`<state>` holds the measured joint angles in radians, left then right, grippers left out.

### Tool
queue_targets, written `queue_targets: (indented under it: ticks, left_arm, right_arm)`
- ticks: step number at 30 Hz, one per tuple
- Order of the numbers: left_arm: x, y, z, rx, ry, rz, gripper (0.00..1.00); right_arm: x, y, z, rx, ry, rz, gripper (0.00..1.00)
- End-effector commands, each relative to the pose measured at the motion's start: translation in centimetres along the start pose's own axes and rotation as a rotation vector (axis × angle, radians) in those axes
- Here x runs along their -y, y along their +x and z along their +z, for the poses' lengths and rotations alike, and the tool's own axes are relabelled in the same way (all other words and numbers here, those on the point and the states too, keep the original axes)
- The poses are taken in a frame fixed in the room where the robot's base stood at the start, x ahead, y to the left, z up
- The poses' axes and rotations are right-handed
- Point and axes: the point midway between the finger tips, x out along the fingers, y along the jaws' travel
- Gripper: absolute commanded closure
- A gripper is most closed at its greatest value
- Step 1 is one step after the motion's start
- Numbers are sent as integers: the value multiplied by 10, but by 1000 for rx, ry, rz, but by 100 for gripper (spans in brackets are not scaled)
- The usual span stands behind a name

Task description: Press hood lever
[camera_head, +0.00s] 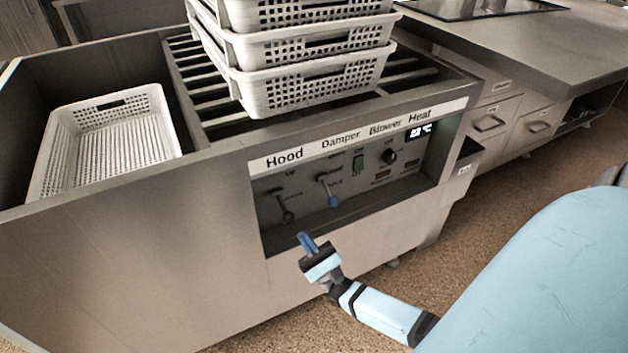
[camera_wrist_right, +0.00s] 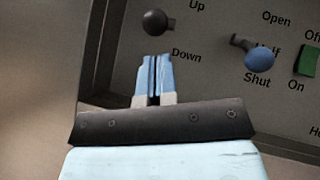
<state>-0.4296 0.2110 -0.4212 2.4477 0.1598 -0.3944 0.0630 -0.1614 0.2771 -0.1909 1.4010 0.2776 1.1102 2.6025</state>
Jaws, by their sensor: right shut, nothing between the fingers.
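The hood lever (camera_head: 287,214) is a dark lever with a round black knob, under the "Hood" label at the left of the control panel. In the head view it slants down to its knob. The knob (camera_wrist_right: 155,22) also shows in the right wrist view, left of the "Up" and "Down" marks. My right gripper (camera_head: 306,241) has its blue fingers closed together and empty. It is in front of the panel, below the hood lever. In the wrist view its fingertips (camera_wrist_right: 153,62) appear just below the black knob, with a visible gap. My left gripper is not in view.
The damper lever with a blue knob (camera_head: 334,201) is just right of the hood lever. A green switch (camera_head: 358,161) and a black heat knob (camera_head: 390,156) are further right. White perforated baskets (camera_head: 318,80) are stacked on the slatted top; another basket (camera_head: 160,105) is at left.

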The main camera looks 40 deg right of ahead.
Motion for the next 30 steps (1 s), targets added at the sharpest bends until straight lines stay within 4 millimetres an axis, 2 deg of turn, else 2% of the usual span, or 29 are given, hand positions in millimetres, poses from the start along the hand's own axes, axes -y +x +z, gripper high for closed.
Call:
queue_targets:
  ticks: [3, 9, 22, 30]
  left_arm:
    - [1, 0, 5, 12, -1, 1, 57]
    - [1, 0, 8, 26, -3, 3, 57]
    - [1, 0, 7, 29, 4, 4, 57]
    - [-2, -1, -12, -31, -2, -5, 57]
  right_arm:
    - [-1, 18, 0, 2, 2, -3, 100]
    - [0, 32, 0, 0, 1, 0, 100]
    - [-1, 34, 1, -2, 1, 1, 100]
    - [-9, 38, 10, -38, 11, 10, 100]
